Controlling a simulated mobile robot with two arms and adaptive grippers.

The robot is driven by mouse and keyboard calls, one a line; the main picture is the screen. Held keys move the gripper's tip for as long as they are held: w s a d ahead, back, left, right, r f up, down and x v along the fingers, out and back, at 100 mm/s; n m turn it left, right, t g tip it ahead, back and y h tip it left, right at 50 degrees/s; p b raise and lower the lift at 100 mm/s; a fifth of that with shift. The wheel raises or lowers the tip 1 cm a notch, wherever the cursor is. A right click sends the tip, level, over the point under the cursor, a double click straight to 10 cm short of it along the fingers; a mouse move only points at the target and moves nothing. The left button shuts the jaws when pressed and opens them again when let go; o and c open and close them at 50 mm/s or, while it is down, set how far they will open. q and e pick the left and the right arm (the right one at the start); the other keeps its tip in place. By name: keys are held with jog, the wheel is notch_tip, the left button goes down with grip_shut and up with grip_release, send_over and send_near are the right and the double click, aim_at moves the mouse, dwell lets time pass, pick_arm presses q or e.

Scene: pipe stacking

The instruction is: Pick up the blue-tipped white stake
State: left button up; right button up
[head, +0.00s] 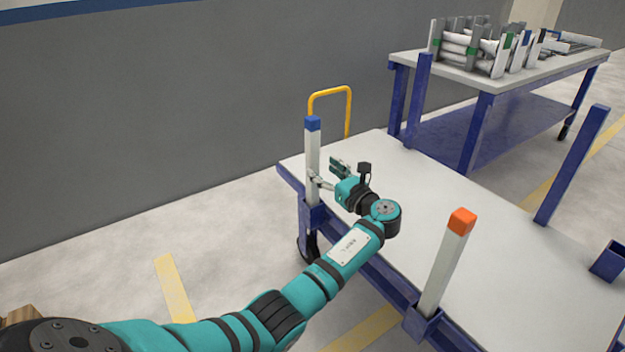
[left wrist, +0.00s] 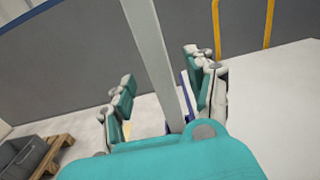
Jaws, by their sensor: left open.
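The white stake with the blue tip (head: 312,152) stands upright in a blue corner socket (head: 312,214) of the cart, at its left corner in the head view. My left gripper (head: 328,173) is open at the stake's lower half, above the socket. In the left wrist view the stake (left wrist: 152,55) passes between the two spread fingers of my left gripper (left wrist: 163,88), with gaps visible on both sides. Its blue tip is out of that view. My right gripper is not in view.
A white stake with an orange tip (head: 448,258) stands in the cart's near side. The white cart top (head: 500,240) is bare. A blue post (head: 572,165) rises at its far side. A table (head: 470,80) with pipes stands behind. A yellow handle (head: 331,92) rises behind the blue-tipped stake.

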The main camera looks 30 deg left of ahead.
aim_at(316, 163)
pick_arm(q)
jog(key=b+x, duration=0.3)
jog(key=x, duration=0.2)
jog(key=shift+a+r, duration=0.1)
jog(key=shift+a, duration=0.15)
jog(key=shift+r, duration=0.1)
jog(key=shift+c, duration=0.4)
jog(key=shift+c, duration=1.1)
grip_shut()
